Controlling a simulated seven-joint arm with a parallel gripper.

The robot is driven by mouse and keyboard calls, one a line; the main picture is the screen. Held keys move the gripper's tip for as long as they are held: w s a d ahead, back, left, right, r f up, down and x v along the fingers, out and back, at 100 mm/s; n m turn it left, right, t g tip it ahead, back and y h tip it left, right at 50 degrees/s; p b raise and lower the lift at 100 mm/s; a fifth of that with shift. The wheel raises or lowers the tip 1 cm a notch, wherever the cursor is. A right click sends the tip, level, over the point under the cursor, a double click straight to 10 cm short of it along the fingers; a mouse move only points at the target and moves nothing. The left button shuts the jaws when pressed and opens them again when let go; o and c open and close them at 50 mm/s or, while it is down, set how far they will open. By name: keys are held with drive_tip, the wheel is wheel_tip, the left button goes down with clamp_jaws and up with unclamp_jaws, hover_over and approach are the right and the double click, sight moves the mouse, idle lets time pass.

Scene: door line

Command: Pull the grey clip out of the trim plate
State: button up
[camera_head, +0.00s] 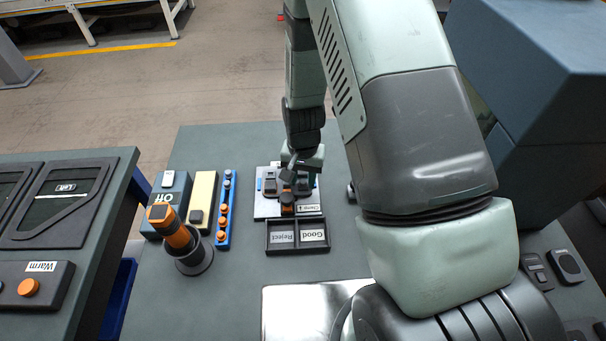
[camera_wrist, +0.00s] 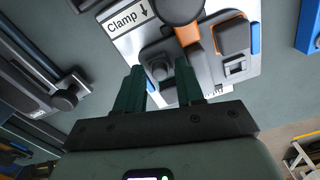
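A pale plate fixture (camera_head: 262,207) labelled "Clamp" lies on the bench in the head view; it also fills the top of the wrist view (camera_wrist: 125,43). It carries dark grey blocks, blue edge pieces and an orange-and-black lever. My gripper (camera_wrist: 160,66) is over its near edge, with two dark green fingers apart and nothing clearly held between them. A dark grey raised block (camera_wrist: 158,58) with a small knob lies just beyond and between the fingertips. I cannot tell for certain which small part is the grey clip. My arm partly hides the fixture in the head view.
A two-part tray (camera_head: 298,251) marked Reject and Good adjoins the fixture. To its left are a blue strip with orange knobs (camera_head: 225,210), a cream block (camera_head: 203,192), a box marked Off (camera_head: 170,195) and an orange-handled tool in a dark holder (camera_head: 195,258).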

sight(303, 181)
clamp_jaws()
idle(0.4)
drive_tip(key=shift+r, duration=0.85)
idle(0.7)
drive_tip(key=shift+r, duration=2.95)
